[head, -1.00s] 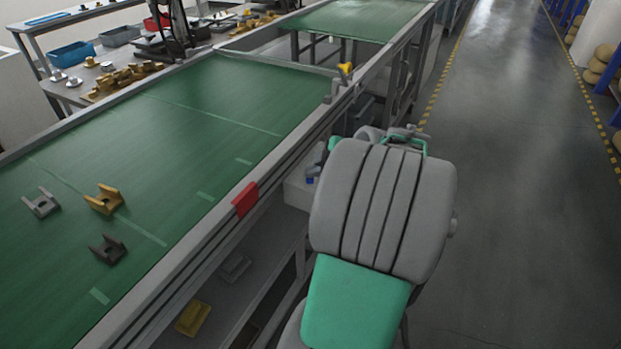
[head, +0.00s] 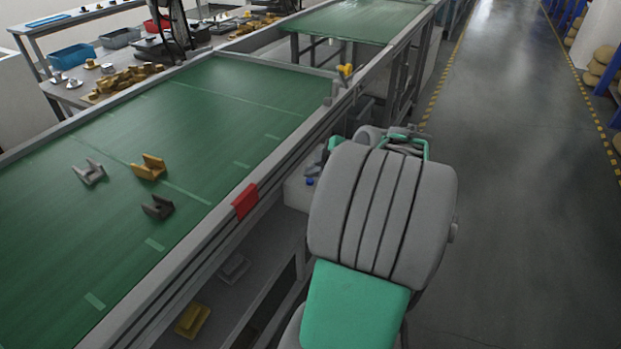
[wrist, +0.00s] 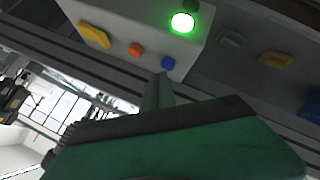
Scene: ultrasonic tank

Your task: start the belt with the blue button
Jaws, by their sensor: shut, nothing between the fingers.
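The blue button (wrist: 168,62) sits on the face of a pale control box (wrist: 150,15), beside an orange button (wrist: 136,50) and a lit green lamp (wrist: 182,22). In the head view, the blue button (head: 310,181) shows small on the box beside the belt frame. My gripper (wrist: 161,78) is shut and empty, its tip just by the blue button in the wrist view; I cannot tell if it touches. My arm hides most of the gripper in the head view. The green belt (head: 235,105) carries a yellow part (head: 149,167), a light grey part (head: 89,171) and a dark part (head: 158,207).
A red plate (head: 245,201) is fixed to the belt's side rail. A yellow piece (head: 192,319) and a grey piece (head: 234,266) lie below the belt. The aisle floor (head: 510,200) on the right is clear. A side table with bins stands at the back left.

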